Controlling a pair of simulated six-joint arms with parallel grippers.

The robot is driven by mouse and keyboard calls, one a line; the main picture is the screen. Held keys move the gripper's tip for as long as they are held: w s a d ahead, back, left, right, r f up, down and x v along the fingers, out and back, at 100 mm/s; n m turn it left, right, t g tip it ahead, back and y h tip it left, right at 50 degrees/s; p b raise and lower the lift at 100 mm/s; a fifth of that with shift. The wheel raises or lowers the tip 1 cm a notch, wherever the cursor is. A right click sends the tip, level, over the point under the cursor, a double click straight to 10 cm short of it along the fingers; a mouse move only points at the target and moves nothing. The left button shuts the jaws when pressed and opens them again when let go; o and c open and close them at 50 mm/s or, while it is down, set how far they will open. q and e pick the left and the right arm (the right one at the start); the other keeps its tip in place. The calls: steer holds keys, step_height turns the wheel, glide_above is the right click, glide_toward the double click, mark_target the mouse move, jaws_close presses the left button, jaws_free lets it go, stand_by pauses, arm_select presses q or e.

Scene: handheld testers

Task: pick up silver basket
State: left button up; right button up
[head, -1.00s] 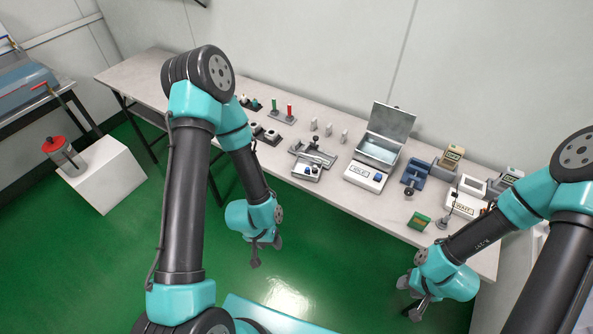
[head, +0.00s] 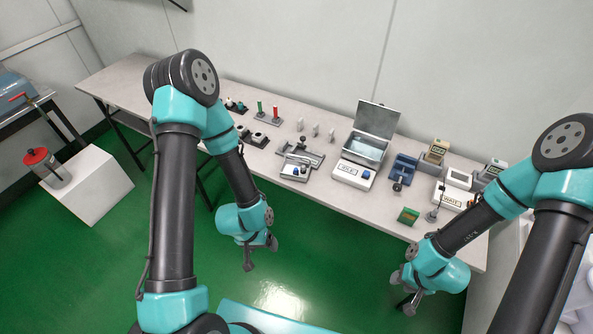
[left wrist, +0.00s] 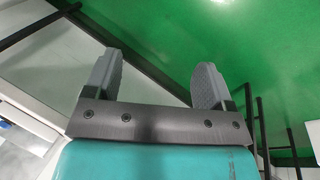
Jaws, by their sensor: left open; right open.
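The silver basket (head: 366,149) looks to be the open metal box with a raised lid (head: 377,118), on a white base toward the right half of the table. My left gripper (head: 256,256) hangs in front of the table, left of and below the box, open and empty. In the left wrist view its two grey fingers (left wrist: 157,82) are spread apart with nothing between them. My right gripper (head: 408,296) is in front of the table's right part, below the box, apart from everything; it is open. No part of the box is hidden by my arms.
The long table (head: 325,190) also carries a grey vise-like device (head: 300,155), a blue device (head: 402,170), a green block (head: 408,216) and red and green handles (head: 268,110). A red-lidded canister (head: 46,166) stands on a white block at left.

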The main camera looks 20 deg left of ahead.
arm_select(q)
steer(key=o, duration=0.4)
steer(key=w+d+r+n+g, duration=0.1)
steer(key=w+d+r+n, duration=0.1)
steer(key=w+r+n, duration=0.45)
steer(key=w+d+r+n, duration=0.1)
steer(key=w+d+r, duration=0.15)
steer(key=w, duration=0.75)
steer(key=w+r+n+y, duration=0.2)
steer(key=w+r+n, duration=0.2)
steer(key=r, duration=0.5)
steer(key=w+r+n+y, duration=0.1)
steer(key=w+r+n, duration=0.3)
steer(key=w+r, duration=0.3)
steer(key=shift+r+n+y, duration=0.35)
steer(key=shift+r+y, duration=0.05)
steer(key=shift+r, duration=0.5)
step_height(320, 180, down, 12)
steer(key=shift+r, duration=0.15)
steer(key=shift+f, duration=0.3)
